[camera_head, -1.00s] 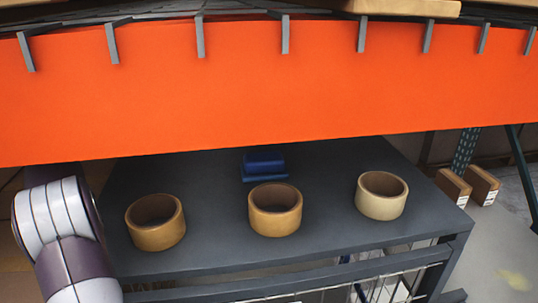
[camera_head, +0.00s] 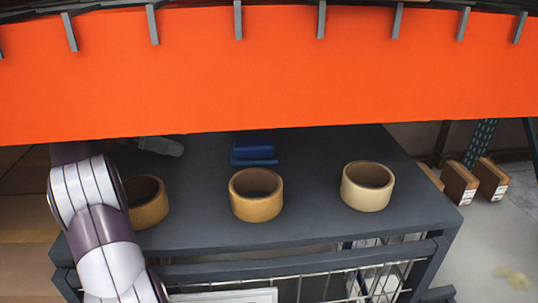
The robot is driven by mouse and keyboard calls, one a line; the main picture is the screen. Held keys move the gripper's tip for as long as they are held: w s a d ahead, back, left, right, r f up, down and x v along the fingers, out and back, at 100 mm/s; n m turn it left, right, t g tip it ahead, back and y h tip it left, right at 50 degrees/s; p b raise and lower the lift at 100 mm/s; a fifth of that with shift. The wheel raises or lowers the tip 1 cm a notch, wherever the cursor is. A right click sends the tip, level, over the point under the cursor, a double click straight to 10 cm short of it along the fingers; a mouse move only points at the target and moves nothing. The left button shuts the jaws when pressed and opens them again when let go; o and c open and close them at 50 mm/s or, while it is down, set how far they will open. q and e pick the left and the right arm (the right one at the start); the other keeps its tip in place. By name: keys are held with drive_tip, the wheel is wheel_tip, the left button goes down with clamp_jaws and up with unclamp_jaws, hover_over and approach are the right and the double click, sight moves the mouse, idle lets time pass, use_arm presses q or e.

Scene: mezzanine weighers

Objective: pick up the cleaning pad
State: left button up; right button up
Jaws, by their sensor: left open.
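A blue block-like thing, which looks like the cleaning pad (camera_head: 254,152), lies at the back of the dark grey table top (camera_head: 310,220). My left arm comes in from the lower left. Its grey left gripper (camera_head: 163,146) shows at the table's back left, just under the beam, to the left of the blue pad and apart from it. The gripper is open, with nothing seen in it. My right gripper is not in view.
The wide orange beam (camera_head: 270,75) crosses above the table. Boxes (camera_head: 459,186) stand at right.

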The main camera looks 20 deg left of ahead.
use_arm(q)
drive_tip(key=shift+w+d+f+b, duration=0.35)
drive_tip(key=shift+d+f+b, duration=0.45)
drive_tip(key=shift+b, duration=0.3)
drive_tip(key=p, duration=0.2)
approach(248, 141)
drive_tip(key=x, duration=0.3)
drive_tip(key=shift+d+f, duration=0.2)
drive_tip(key=shift+f, duration=0.05)
drive_tip(key=shift+w+d, duration=0.1)
drive_tip(key=shift+d, duration=0.2)
drive_tip(key=x, duration=0.5)
drive_tip(key=shift+w+d+f, duration=0.1)
drive_tip(key=shift+w+d, duration=0.15)
drive_tip(key=shift+d, duration=0.05)
drive_tip(key=shift+s+a, duration=0.1)
drive_tip(key=shift+c, duration=0.7)
drive_tip(key=c, duration=0.9)
drive_tip(key=shift+c, duration=0.2)
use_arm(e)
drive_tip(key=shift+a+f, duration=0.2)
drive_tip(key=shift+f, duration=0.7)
